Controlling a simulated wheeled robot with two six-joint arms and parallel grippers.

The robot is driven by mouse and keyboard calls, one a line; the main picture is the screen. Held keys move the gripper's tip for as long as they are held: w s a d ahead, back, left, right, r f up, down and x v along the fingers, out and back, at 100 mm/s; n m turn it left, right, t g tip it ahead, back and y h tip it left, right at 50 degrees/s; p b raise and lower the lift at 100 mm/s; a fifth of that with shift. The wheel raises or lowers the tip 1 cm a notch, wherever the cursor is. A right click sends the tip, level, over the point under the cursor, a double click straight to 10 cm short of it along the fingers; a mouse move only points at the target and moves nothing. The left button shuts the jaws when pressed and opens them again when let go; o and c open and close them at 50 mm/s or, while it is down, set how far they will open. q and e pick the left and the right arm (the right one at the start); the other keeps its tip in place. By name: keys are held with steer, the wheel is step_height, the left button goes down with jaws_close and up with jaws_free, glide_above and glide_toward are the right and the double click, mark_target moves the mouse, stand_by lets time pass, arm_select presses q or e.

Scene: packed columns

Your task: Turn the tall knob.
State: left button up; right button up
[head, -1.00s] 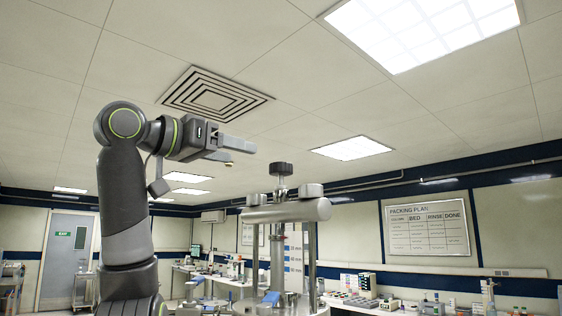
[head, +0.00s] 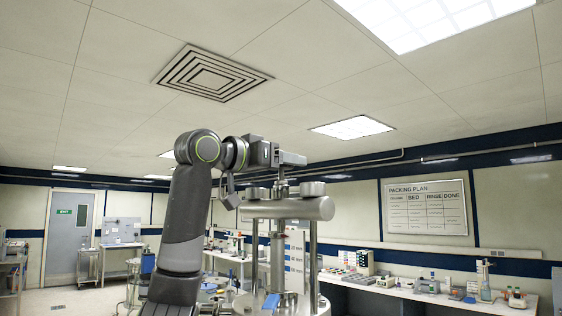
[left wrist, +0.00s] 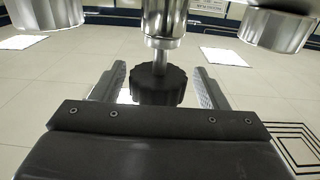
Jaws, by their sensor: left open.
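The tall knob is a black, ribbed knob (left wrist: 160,86) on a thin metal stem, and in the left wrist view it sits between my two fingers. My left gripper (left wrist: 161,88) is open, with one finger on each side of the knob and a visible gap to each. In the head view my left gripper (head: 292,158) is level with the top of the column, and its fingers largely hide the knob. The steel crossbar (head: 285,209) of the column lies just below. My right gripper is in neither view.
Two shorter round steel caps, a left one (head: 257,193) and a right one (head: 312,188), flank the stem on the crossbar. Benches with lab equipment (head: 440,288) stand along the back wall, well behind the column.

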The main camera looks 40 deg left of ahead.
arm_select(q)
steer(key=shift+s+d+r, duration=0.1)
steer(key=shift+s+d, duration=0.05)
steer(key=c, duration=1)
steer(key=shift+m+h, duration=0.3)
steer(key=shift+h, duration=0.2)
steer(key=shift+m+h, duration=0.5)
steer(key=shift+h, duration=0.2)
steer(key=m+g+h, duration=0.1)
steer(key=m+h, duration=0.1)
steer(key=h, duration=0.1)
steer(key=m+g+h, duration=0.2)
steer(key=h, duration=0.1)
steer(key=shift+p, duration=0.35)
steer(key=shift+m+g+h, duration=1.6)
steer(key=shift+g+h, duration=0.1)
steer(key=shift+h, duration=0.2)
steer(key=shift+f+m+g+h, duration=0.2)
steer(key=shift+m+g+h, duration=0.8)
steer(key=shift+m+g, duration=0.3)
